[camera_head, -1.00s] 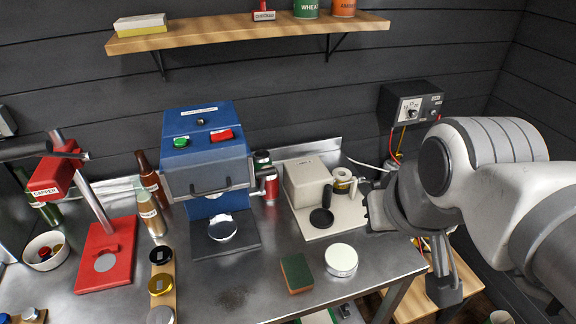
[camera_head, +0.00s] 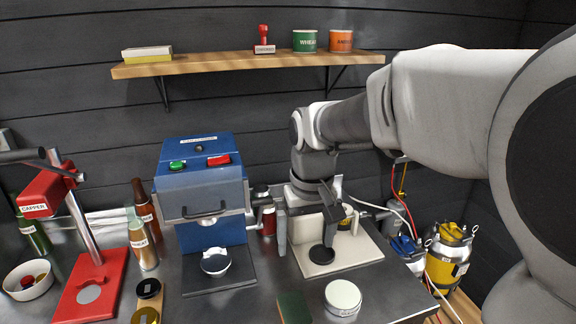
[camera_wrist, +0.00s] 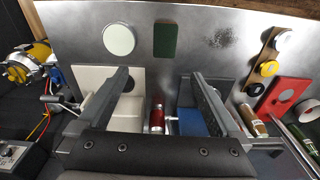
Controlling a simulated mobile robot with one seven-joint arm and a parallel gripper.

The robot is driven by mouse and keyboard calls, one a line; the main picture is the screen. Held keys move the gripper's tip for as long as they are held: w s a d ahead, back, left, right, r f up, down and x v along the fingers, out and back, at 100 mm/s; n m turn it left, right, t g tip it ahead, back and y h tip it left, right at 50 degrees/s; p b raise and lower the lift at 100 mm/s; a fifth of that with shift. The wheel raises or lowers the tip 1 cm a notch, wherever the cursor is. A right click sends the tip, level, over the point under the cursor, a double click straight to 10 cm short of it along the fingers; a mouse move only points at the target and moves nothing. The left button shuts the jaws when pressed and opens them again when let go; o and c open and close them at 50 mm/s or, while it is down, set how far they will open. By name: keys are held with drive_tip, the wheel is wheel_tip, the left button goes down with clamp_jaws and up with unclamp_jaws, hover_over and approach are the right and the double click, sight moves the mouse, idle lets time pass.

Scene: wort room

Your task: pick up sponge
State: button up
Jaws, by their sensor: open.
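The sponge (camera_head: 293,308) lies on the steel table near its front edge, a green-topped block with a brown side. The picture's lower edge cuts it in the head view. In the wrist view, the sponge (camera_wrist: 165,40) is a dark green rectangle at the top centre, beyond the fingertips. My gripper (camera_head: 305,245) is open and empty. It points down behind the sponge, over the left part of the cream base plate.
A white round lid (camera_head: 342,298) lies just right of the sponge. The blue machine (camera_head: 203,190) stands left of my gripper, with a red can (camera_head: 269,222) close by. Bare table lies left of the sponge.

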drive_tip(key=g+b, duration=0.1)
hover_over(293, 304)
wheel_tip(293, 304, down, 5)
drive_tip(key=shift+n, duration=0.3)
drive_tip(key=f, duration=1.2)
drive_tip(key=shift+s+a+f+b, duration=0.1)
drive_tip(key=shift+s+a+b, duration=0.05)
drive_tip(key=shift+s+b, duration=0.2)
drive_tip(key=shift+w+f, duration=0.15)
drive_tip(key=shift+f, duration=1.15)
drive_tip(key=shift+w+f, duration=0.15)
drive_tip(key=shift+f, duration=1.15)
drive_tip(key=c, duration=1.2)
